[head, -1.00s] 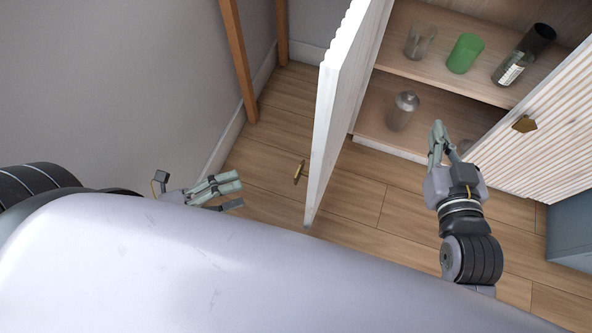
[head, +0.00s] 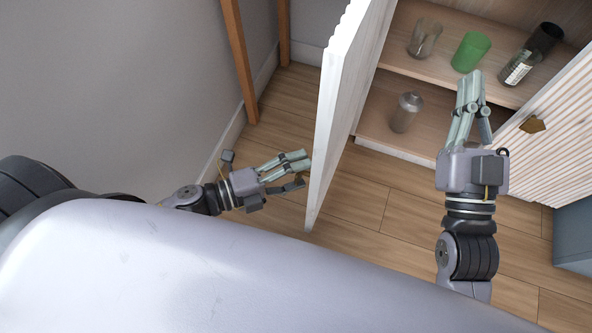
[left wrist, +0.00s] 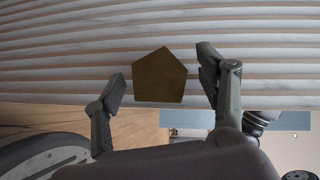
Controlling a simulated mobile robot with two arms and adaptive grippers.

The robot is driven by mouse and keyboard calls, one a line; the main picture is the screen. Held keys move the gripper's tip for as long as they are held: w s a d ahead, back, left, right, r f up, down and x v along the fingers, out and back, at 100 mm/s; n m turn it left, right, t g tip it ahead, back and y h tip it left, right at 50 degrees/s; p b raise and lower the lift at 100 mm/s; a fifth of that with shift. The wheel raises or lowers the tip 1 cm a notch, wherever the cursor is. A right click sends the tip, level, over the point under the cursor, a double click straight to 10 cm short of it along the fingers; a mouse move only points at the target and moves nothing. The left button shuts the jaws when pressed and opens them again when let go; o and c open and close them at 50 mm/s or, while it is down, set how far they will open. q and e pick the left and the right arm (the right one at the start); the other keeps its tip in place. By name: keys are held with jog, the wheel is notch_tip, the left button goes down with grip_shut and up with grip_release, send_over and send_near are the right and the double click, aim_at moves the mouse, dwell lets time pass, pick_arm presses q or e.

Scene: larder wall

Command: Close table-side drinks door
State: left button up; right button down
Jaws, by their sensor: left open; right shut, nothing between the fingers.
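The white ribbed drinks door (head: 336,125) on the table side stands open, seen nearly edge-on in the head view. Its pentagonal brass knob (left wrist: 160,76) lies between the spread fingers of my left gripper (left wrist: 160,74) in the left wrist view. In the head view my left gripper (head: 304,168) is open at the door's outer face, and its fingers largely hide the knob. I cannot tell whether a finger touches it. My right gripper (head: 470,82) is shut and empty, in front of the cabinet opening, right of the door.
Cabinet shelves hold a clear glass (head: 424,38), a green cup (head: 470,52), a dark bottle (head: 530,55) and a lidded jar (head: 405,112). Another ribbed door (head: 555,125) with a brass knob (head: 532,124) is at right. Wooden legs (head: 239,60) stand left. The floor below is clear.

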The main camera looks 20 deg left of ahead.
pick_arm(q)
jog(key=shift+c, duration=0.2)
grip_shut()
dwell(0.6)
